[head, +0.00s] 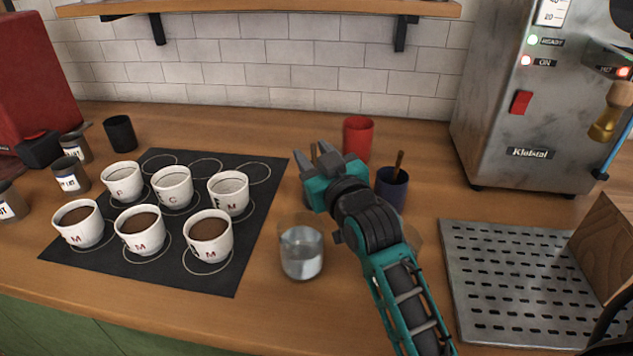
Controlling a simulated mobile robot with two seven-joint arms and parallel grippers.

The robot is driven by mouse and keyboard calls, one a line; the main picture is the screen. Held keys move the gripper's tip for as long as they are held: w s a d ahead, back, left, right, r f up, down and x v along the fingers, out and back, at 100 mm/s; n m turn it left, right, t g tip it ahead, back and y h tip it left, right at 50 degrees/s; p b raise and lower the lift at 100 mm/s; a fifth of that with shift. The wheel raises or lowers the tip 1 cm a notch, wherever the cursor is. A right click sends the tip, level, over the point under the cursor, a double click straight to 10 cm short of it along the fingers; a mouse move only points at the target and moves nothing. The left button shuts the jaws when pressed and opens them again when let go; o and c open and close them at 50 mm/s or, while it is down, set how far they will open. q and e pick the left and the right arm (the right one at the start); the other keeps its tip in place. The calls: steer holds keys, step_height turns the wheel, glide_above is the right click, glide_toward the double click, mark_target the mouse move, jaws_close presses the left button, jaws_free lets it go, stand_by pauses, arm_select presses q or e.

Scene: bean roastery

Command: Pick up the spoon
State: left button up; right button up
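No spoon shows plainly. A thin brown handle (398,163) sticks up out of a dark blue cup (391,190); its lower end is hidden in the cup, so I cannot tell if it is a spoon. My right gripper (314,152) is over the wooden counter, left of the blue cup and just left of a red cup (358,138). Its fingers are apart with nothing visible between them. My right arm hides part of the counter and something round and pale beside it. My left gripper is not in view.
A glass of water (302,254) stands in front of my gripper. A black mat (258,215) with several white cups lies left. A metal drip tray (515,310) and a steel machine (525,110) stand right.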

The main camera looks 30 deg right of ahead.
steer(key=shift+w, duration=0.2)
jaws_close()
steer(key=shift+r, duration=0.15)
stand_by(0.4)
